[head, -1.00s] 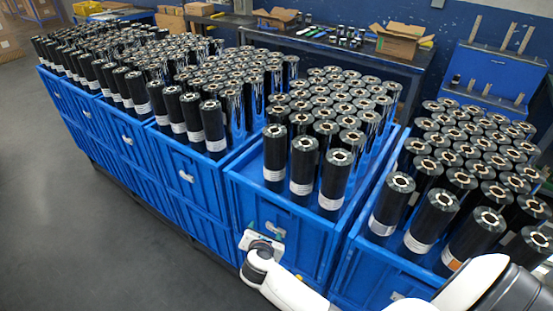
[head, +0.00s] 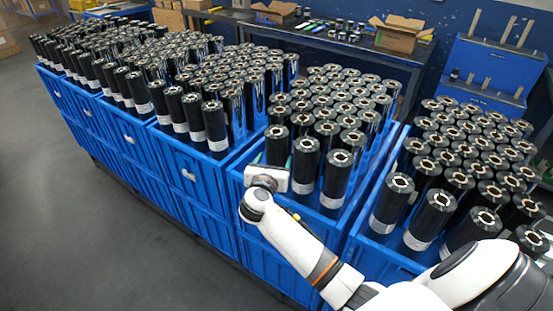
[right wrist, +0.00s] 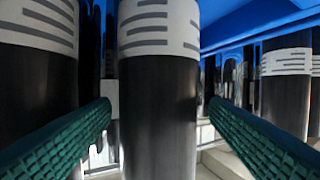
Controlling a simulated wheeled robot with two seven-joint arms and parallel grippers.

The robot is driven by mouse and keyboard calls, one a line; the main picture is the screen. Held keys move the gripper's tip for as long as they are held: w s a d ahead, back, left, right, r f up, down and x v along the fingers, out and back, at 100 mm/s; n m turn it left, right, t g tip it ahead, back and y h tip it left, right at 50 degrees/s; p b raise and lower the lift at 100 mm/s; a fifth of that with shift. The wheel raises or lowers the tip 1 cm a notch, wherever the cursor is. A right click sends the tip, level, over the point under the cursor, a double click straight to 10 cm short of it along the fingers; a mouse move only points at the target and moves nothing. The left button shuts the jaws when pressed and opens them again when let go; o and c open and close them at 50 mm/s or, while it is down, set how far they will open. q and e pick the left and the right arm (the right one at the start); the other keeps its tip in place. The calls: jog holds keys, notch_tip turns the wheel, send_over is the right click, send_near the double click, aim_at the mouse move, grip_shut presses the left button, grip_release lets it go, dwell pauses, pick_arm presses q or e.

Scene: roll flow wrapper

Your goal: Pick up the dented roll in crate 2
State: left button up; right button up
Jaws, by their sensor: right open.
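My right gripper (head: 270,163) is open at the front edge of the second blue crate (head: 240,205) from the right. Its fingers are on either side of the left roll of the front row (head: 276,147), low on its body. In the right wrist view, which looks upside down, this black roll (right wrist: 158,110) with a white striped label stands between the green ribbed fingers (right wrist: 155,128), with gaps visible at both sides. I cannot make out a dent on it, nor a number on the crate. My left gripper is not in view.
A neighbouring roll (head: 305,163) stands close beside the right finger, and another (head: 336,175) beyond it. More upright rolls fill the crates left and right. A dark bench (head: 340,50) with an open carton (head: 397,37) stands behind. The grey floor (head: 70,210) at left is clear.

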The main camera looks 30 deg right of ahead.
jog(key=x, duration=0.4)
jog(key=shift+f+p, duration=0.15)
jog(key=shift+p, duration=0.2)
jog(key=shift+s, duration=0.1)
jog(key=c, duration=1.2)
jog(key=shift+c, duration=0.8)
